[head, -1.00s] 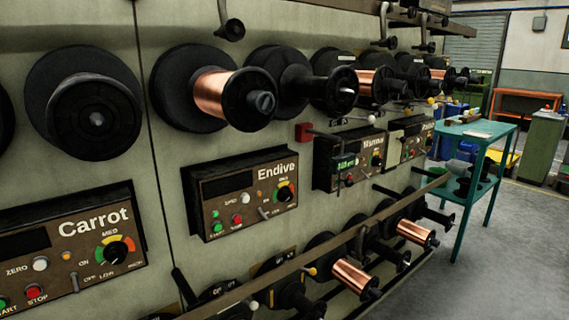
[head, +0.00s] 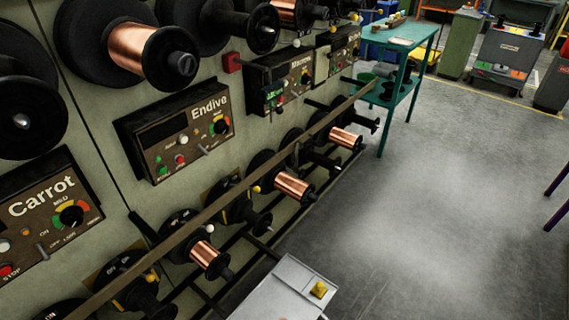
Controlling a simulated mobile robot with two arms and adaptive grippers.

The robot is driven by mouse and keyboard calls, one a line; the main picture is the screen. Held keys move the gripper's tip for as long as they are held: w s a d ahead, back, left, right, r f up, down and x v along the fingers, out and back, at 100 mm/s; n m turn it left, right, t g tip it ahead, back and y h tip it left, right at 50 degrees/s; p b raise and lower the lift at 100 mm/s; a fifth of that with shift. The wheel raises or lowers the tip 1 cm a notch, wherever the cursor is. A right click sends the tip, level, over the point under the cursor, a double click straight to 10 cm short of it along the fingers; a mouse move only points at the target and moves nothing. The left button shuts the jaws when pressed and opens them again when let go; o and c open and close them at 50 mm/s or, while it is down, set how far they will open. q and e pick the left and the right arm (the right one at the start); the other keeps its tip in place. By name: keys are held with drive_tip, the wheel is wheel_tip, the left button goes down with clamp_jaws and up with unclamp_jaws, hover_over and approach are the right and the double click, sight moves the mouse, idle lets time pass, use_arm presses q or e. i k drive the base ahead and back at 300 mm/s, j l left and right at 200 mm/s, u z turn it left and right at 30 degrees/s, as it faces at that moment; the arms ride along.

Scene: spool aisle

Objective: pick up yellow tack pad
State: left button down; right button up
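A small yellow block, which looks like the yellow tack pad (head: 319,289), lies on a light grey flat top (head: 282,291) at the bottom middle of the head view. It sits near the right edge of that top. The lower part of the grey top is cut off by the frame. Neither of my grippers shows in the head view.
The machine wall with spools and control boxes such as Endive (head: 180,135) fills the left. A long rail (head: 225,197) runs in front of the lower copper spools (head: 293,185). A teal table (head: 408,38) stands at the back.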

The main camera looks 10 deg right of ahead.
sight(319, 290)
drive_tip(key=k+j+z, duration=0.1)
drive_tip(key=k+z, duration=0.6)
drive_tip(key=k, duration=0.1)
